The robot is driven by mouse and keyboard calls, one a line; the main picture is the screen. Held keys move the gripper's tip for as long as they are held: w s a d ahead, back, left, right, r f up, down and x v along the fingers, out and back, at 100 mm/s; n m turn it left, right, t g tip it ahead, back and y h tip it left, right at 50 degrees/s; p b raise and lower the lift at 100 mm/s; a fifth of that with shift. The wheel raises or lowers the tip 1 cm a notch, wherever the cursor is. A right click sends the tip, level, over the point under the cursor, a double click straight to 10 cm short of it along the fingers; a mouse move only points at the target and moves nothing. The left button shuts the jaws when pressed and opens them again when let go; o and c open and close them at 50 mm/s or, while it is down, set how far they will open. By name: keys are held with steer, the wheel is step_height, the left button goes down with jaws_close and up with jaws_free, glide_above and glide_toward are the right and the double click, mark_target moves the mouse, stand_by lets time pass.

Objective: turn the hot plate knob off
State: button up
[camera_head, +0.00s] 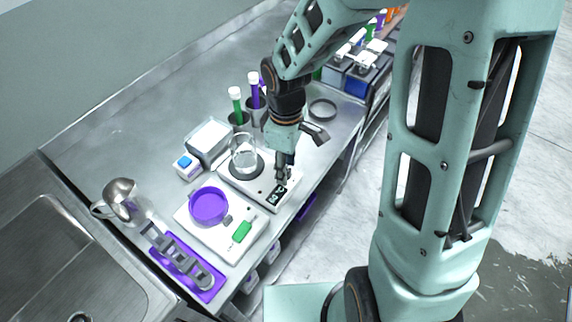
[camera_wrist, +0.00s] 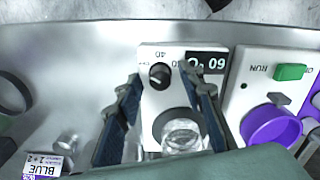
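The hot plate (camera_head: 232,183) is a white unit on the steel bench, with a clear glass beaker (camera_head: 243,160) on its dark heating disc. In the wrist view its black knob (camera_wrist: 159,75) has a light pointer mark and printed marks around it. A dark display (camera_wrist: 207,62) with white digits sits beside the knob, partly covered by a finger. My gripper (camera_head: 284,172) points down over the hot plate's front part. In the wrist view my gripper (camera_wrist: 162,82) is open, one finger on each side of the knob. I cannot tell whether either finger touches it.
A white device (camera_head: 190,228) with a purple dish (camera_head: 208,206) and a green switch (camera_head: 242,231) stands close beside the hot plate. A purple tray (camera_head: 205,294), metal jug (camera_head: 120,200) and tubes (camera_head: 236,102) are nearby.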

step_height(320, 180, up, 12)
stand_by(0.6)
steer(key=shift+w, duration=0.1)
